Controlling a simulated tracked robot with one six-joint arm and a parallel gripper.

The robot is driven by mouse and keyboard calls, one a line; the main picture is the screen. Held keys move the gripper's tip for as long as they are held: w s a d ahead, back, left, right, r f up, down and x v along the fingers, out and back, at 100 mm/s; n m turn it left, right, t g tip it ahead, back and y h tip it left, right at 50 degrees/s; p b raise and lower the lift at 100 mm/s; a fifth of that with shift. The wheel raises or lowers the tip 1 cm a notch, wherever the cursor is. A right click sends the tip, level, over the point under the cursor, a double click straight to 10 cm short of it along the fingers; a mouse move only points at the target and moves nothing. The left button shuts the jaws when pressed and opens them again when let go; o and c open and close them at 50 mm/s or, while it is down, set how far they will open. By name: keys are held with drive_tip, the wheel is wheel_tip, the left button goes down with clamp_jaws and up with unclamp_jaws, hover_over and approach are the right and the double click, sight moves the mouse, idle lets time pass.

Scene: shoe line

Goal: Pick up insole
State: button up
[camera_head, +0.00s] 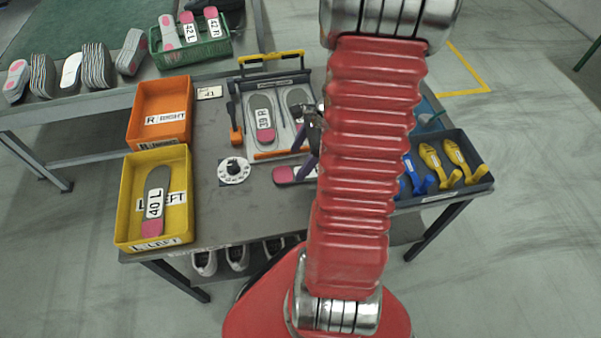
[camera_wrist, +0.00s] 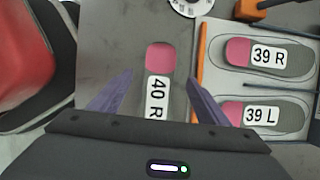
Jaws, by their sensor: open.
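The insole marked 40 R (camera_wrist: 158,58), grey with a pink end, lies on the grey table in the wrist view. In the head view it (camera_head: 285,175) is partly hidden behind my arm. My gripper (camera_wrist: 159,76) is open, with one purple finger on each side of the insole and a gap to both. Nothing is held. The height of the fingers above the table is hard to tell. Insoles marked 39 R (camera_wrist: 268,56) and 39 L (camera_wrist: 262,114) lie in a tray beside it.
The orange-edged tray (camera_head: 281,155) is close to the insole. A round white dial (camera_head: 234,175) stands to the left. A yellow LEFT bin (camera_head: 125,205) holds a 40 L insole (camera_head: 155,203). An orange RIGHT bin (camera_head: 135,112) is behind it. A dark tray (camera_head: 478,188) holds yellow and blue pieces.

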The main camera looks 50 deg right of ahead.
sight(291, 173)
drive_tip(key=shift+x, duration=2.6)
drive_tip(key=shift+d, duration=0.1)
drive_tip(key=shift+c, duration=0.6)
drive_tip(key=c, duration=1)
